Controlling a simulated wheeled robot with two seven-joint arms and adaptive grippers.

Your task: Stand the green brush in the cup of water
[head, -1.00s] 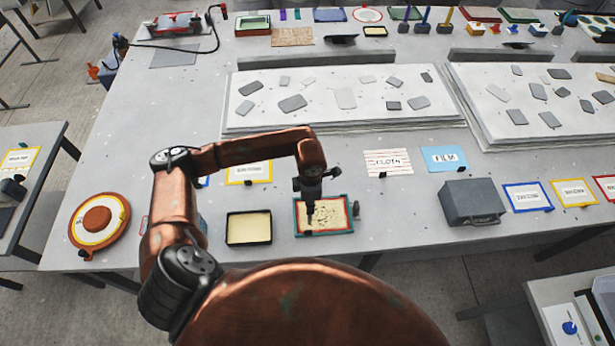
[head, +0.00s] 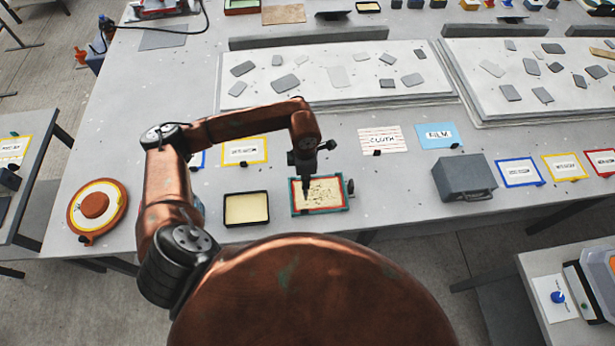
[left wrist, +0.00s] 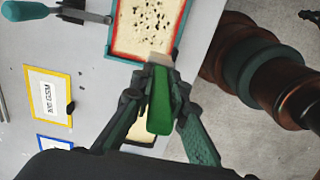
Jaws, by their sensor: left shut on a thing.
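My left gripper (head: 306,178) is above the speckled tray with a red and teal rim (head: 320,212). In the left wrist view my left gripper (left wrist: 157,80) is shut on the green brush (left wrist: 159,105), with one finger on each side of it. The brush's pale end (left wrist: 160,60) points toward the same tray's rim (left wrist: 150,61). Whether it touches the tray I cannot tell. In the head view the brush is too small to make out clearly. I cannot pick out the cup of water in either view; my left arm covers part of the table. My right gripper is not in view.
A black tray with cream contents (head: 246,225) stands left of the speckled tray. A round orange-rimmed disc (head: 97,206) lies at the table's left. A grey box (head: 465,178) and several framed cards are to the right. White boards (head: 340,98) with grey pieces lie behind.

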